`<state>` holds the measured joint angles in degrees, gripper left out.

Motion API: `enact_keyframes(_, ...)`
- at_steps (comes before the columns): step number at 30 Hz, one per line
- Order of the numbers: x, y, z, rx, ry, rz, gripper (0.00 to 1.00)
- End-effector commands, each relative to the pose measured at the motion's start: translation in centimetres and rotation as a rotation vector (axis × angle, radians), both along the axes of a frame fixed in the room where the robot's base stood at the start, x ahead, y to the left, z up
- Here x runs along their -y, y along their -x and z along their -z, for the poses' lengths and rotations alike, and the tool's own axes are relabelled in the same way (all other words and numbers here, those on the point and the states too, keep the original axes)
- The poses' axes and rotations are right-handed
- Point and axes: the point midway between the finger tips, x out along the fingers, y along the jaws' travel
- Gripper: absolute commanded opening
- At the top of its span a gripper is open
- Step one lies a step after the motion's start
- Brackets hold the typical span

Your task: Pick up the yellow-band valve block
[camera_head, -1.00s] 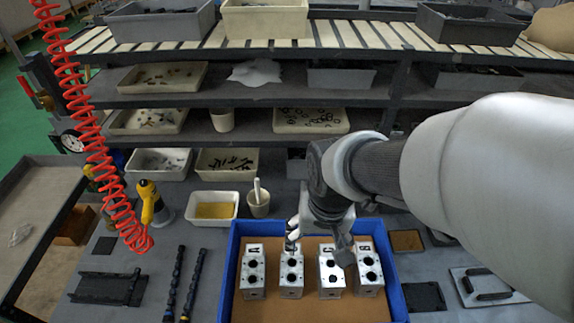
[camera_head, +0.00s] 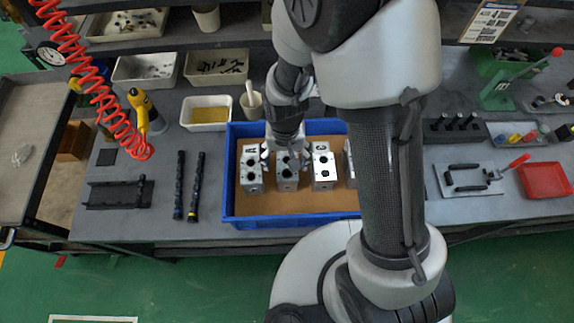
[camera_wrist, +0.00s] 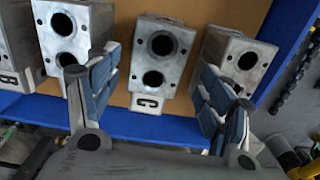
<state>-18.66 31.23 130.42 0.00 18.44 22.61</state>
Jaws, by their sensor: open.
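Several silver valve blocks with round black holes stand in a row in a blue tray (camera_head: 300,218). The fourth block (camera_head: 349,165) is mostly hidden by my arm. No yellow band is visible on any block.
Left of the tray lie dark rods (camera_head: 195,185) and a black rack (camera_head: 118,194).

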Motion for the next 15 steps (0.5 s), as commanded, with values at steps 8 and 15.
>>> enact_keyframes(8, 0.2, -0.4, 2.2, 0.001, 0.000, 0.002, 0.73)
enact_keyframes(15, 0.5, -1.2, 5.7, -0.001, 0.000, 0.000, 0.73)
